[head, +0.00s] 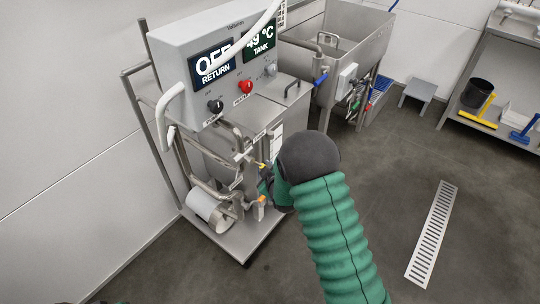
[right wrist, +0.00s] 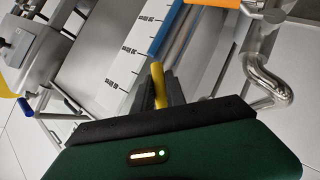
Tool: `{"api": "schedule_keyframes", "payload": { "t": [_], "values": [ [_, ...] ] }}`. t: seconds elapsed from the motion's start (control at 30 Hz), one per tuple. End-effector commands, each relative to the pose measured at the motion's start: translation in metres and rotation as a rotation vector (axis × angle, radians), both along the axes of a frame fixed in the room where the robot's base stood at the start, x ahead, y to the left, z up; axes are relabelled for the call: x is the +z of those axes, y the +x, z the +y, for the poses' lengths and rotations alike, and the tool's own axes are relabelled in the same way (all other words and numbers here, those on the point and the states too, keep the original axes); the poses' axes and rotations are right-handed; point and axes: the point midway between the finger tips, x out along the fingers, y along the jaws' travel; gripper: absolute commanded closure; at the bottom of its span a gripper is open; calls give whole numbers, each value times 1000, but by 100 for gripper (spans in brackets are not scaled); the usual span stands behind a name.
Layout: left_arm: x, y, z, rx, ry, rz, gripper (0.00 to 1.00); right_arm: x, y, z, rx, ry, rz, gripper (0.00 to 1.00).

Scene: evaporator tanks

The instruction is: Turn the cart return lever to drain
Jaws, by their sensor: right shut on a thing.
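The steel cart (head: 240,155) stands at the left centre in the head view, with pipes and valves on its near side. A yellow lever (right wrist: 157,80) shows between the jaws of my right gripper (right wrist: 164,95) in the right wrist view, and the jaws are shut on it. In the head view the right gripper (head: 266,184) is at the cart's valve side, mostly hidden behind my wrist. An orange lever (head: 262,199) is just below; it also shows at the top of the right wrist view (right wrist: 212,3). The lever labels are too small to read. My left gripper is out of view.
The cart's panel (head: 208,107) reads OFF RETURN and 49 °C TANK, with a red knob (head: 245,87). A white hose (head: 168,103) hangs at its left. A steel sink tank (head: 345,50) stands behind. The floor right of my arm is free around a drain grate (head: 432,235).

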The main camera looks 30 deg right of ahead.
Motion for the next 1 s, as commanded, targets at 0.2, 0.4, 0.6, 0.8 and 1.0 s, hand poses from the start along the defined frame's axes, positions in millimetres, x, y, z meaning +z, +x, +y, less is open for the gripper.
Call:
{"api": "schedule_keyframes", "payload": {
  "t": [0.2,0.4,0.6,0.8,1.0],
  "values": [
    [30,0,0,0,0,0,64,-6,-8,14,-2,190,86,100],
    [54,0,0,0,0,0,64,-12,-14,28,-2,355,153,100],
    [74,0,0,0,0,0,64,-16,-19,40,-4,490,208,100],
    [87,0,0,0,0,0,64,-18,-22,48,-3,576,243,100],
    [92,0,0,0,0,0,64,-20,-23,52,-2,617,260,100]
  ]
}}
